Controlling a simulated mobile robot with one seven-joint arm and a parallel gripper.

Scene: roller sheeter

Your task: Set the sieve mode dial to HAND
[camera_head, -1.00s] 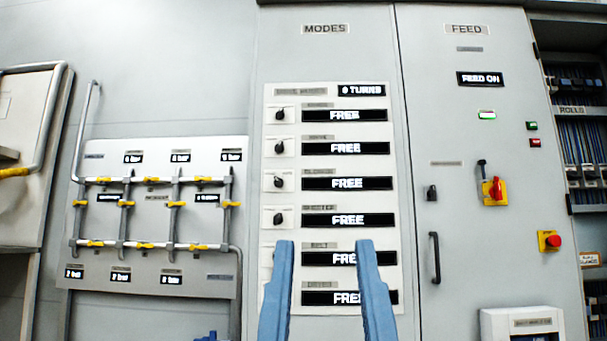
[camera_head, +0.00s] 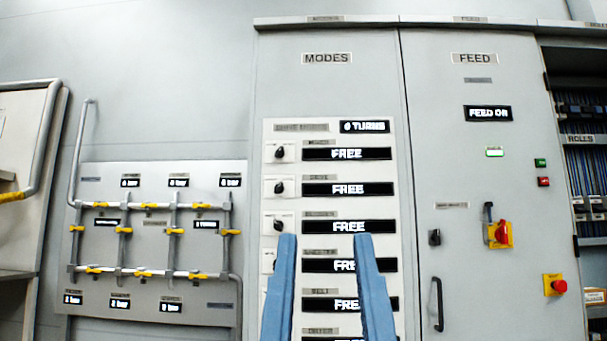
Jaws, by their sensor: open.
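The modes panel (camera_head: 396,160) on the cabinet carries a column of small black dials, each beside a black display reading FREE. The second label from the top (camera_head: 320,178) is blurred but seems to read SIEVE. Its dial (camera_head: 279,188) sits left of its FREE display (camera_head: 347,189). Other dials show above (camera_head: 279,153) and below (camera_head: 278,226). My gripper (camera_head: 326,238) is open and empty, its two blue fingers pointing up in front of the lower rows. It is below the second dial in the picture and hides the lowest dials.
The feed cabinet door to the right has a black handle (camera_head: 437,304), a red-yellow switch (camera_head: 501,234) and a red stop button (camera_head: 558,286). A pipe board (camera_head: 150,250) with yellow valves stands left. The wall above it is bare.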

